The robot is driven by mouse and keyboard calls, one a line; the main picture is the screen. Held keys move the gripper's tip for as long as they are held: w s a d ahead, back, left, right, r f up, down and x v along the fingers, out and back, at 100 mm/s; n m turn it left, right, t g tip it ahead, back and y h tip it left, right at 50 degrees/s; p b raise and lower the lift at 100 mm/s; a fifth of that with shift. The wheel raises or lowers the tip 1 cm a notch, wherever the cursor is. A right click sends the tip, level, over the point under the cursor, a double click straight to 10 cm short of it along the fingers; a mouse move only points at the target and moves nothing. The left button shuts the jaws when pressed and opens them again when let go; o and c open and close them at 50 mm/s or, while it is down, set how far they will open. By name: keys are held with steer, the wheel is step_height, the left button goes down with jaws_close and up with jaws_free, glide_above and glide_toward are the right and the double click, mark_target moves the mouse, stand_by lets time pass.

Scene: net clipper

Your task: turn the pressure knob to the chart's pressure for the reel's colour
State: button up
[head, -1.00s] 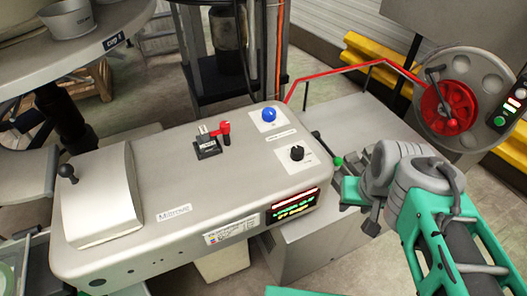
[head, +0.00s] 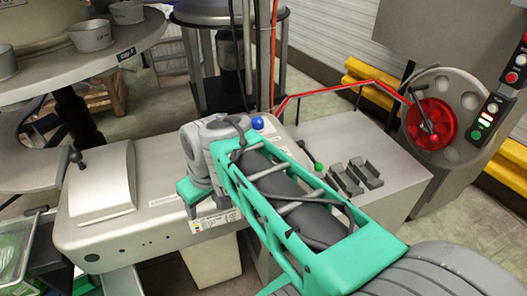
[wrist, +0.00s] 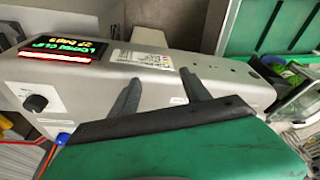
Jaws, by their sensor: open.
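The black pressure knob (wrist: 36,102) is on the console at the left of the wrist view; my arm hides it in the head view. The lit display (wrist: 82,45) shows upside-down text too small to read surely. The small chart label (wrist: 142,60) is beside it and partly shows in the head view (head: 215,220); its values are unreadable. The reel (head: 432,122) is red, at the right of the head view. My gripper (wrist: 160,77) is open and empty over the console, its two fingers apart, to the right of the knob in the wrist view.
A blue button (head: 258,122) stands on the console top (head: 90,235). A green-tipped lever (head: 318,167) and dark brackets (head: 360,173) are at its right. A bin (wrist: 295,85) with green contents is at the wrist view's right.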

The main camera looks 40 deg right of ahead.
steer(key=w+d+r+n+y+p, duration=0.1)
steer(key=w+d+r+n+p, duration=0.2)
steer(key=w+d, duration=0.6)
steer(key=n+y+p, duration=0.1)
steer(key=n+y, duration=0.1)
steer(key=n, duration=0.4)
glide_toward(281, 151)
steer(key=a+f, duration=0.1)
steer(key=b+x, duration=0.1)
steer(key=x, duration=0.6)
steer(key=shift+a+f+b, duration=0.1)
steer(key=shift+a+b, duration=0.05)
steer(key=shift+b, duration=0.15)
steer(key=shift+w+a+f, duration=0.1)
steer(key=shift+w+f, duration=0.05)
steer(key=shift+f, duration=0.25)
jaws_close()
